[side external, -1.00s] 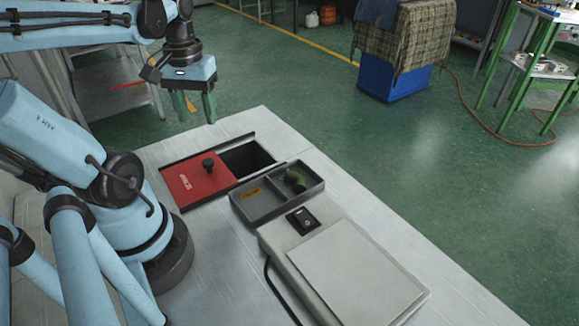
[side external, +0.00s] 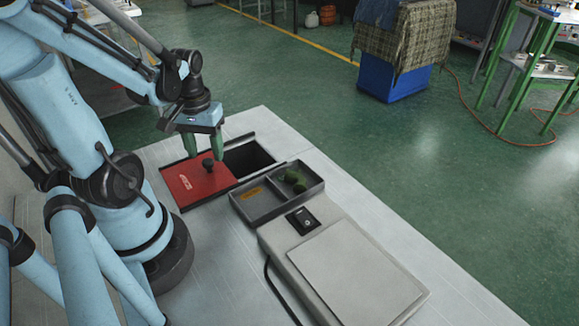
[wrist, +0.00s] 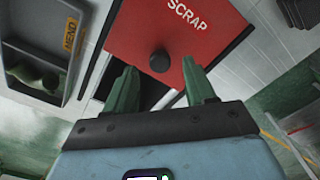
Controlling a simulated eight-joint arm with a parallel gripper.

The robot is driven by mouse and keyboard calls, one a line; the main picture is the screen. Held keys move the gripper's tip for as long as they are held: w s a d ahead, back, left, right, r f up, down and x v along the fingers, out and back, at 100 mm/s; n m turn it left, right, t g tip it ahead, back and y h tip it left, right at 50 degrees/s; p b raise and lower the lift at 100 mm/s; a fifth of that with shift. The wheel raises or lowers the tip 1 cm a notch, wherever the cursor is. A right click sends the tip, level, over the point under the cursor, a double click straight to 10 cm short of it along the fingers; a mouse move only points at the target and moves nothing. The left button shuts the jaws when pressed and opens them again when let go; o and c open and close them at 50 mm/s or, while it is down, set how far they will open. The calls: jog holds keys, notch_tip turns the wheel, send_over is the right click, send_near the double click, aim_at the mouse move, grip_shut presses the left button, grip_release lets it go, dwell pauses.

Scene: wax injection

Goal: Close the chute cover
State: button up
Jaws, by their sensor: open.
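The chute cover is a red plate (side external: 193,183) with a black knob (side external: 208,164) near its right end, in the side external view. It lies in a dark frame, and the chute opening (side external: 245,158) to its right is uncovered. The wrist view shows the cover (wrist: 165,30) with the word SCRAP and its knob (wrist: 159,61). My gripper (side external: 204,154) is open, its green fingers pointing down over the cover near the knob. In the wrist view the knob appears just beyond and between the fingertips (wrist: 161,78). I cannot tell whether anything touches it.
A grey two-part tray (side external: 262,208) stands right beside the chute, with green pieces (side external: 295,181) in one part and an orange label in the other. A grey box with a black switch (side external: 303,221) and flat plate (side external: 360,275) sits in front. The table's right side is clear.

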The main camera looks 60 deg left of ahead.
jog(key=shift+f, duration=1.15)
jog(key=shift+c, duration=0.5)
grip_shut()
